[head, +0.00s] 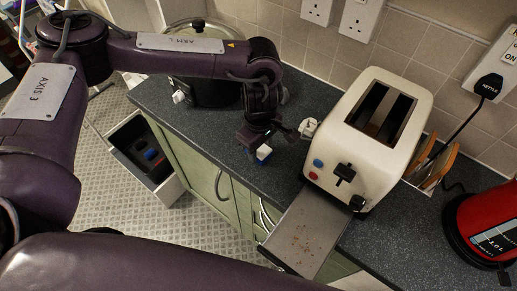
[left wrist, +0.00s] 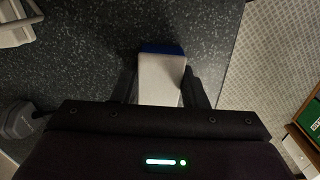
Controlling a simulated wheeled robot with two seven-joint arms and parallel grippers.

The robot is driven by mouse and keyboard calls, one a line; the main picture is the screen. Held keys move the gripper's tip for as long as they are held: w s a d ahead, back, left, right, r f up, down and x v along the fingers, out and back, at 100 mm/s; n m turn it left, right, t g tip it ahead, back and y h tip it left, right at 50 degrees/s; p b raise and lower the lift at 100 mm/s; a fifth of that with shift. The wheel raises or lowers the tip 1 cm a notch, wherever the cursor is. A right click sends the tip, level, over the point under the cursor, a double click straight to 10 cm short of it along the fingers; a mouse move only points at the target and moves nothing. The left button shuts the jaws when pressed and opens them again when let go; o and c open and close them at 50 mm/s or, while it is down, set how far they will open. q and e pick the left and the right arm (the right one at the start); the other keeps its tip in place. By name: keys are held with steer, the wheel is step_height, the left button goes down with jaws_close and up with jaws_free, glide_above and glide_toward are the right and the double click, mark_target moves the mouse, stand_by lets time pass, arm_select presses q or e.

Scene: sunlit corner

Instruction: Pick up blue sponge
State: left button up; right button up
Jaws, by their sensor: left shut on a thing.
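The blue sponge (head: 264,153) shows as a small white and blue block at the tip of my left gripper (head: 259,145). In the left wrist view the sponge (left wrist: 161,76) has a pale face towards the camera and a blue part at its far end. It sits between the two dark fingers of my left gripper (left wrist: 160,90), which are shut on its sides. The sponge is over the dark speckled worktop near its front edge; I cannot tell if it touches the surface. My right gripper is not in view.
A cream toaster (head: 380,125) stands right of the gripper, with a metal crumb tray (head: 306,236) sticking out in front. A white plug (head: 308,128) lies beside it. A dark pot (head: 212,88) is behind my arm, a red kettle (head: 485,225) at right. An open drawer (head: 166,190) is below.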

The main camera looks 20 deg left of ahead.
arm_select(q)
steer(key=shift+r, duration=0.6)
step_height(320, 180, up, 5)
steer(key=shift+f+b, duration=0.1)
steer(key=shift+b, duration=0.8)
step_height(320, 180, up, 14)
